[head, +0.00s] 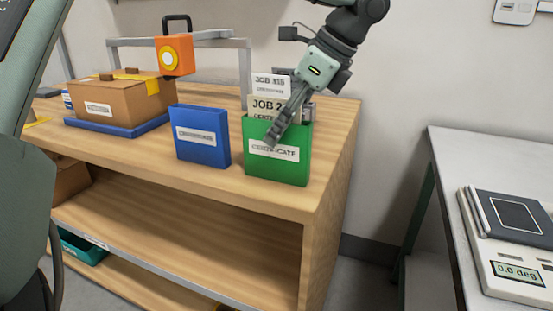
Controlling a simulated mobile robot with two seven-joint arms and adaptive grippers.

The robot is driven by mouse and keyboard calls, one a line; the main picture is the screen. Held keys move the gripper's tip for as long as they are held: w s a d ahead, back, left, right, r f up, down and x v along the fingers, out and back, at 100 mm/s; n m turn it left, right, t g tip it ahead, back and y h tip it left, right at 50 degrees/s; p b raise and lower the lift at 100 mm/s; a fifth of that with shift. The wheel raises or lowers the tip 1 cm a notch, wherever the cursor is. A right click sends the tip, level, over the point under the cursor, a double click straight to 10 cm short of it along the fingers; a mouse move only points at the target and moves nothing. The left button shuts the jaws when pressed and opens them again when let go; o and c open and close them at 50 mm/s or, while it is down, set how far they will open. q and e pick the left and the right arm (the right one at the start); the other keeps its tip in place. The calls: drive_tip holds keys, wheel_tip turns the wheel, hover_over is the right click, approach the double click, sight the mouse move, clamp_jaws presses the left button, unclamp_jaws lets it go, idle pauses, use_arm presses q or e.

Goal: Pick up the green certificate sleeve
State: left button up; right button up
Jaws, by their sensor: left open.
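The green certificate sleeve (290,172) stands upright near the front right corner of the wooden bench, with a white label on its front. Cards marked JOB (266,104) stick up from its top or stand just behind it. My left gripper (276,132) reaches down from the upper right, and a finger overlaps the sleeve's upper front and label. The gripper is open; the far finger is mostly hidden, and I cannot tell whether it touches the sleeve. My right gripper is not in view.
A blue certificate sleeve (203,150) stands just left of the green one. Further left, a cardboard box (120,100) sits on a blue tray, with an orange device (175,55) behind. At right, a grey table (455,160) holds a scale (515,280); a gap separates it from the wooden bench (270,200).

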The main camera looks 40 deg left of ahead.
use_arm(q)
drive_tip(key=shift+x, duration=1.25)
clamp_jaws()
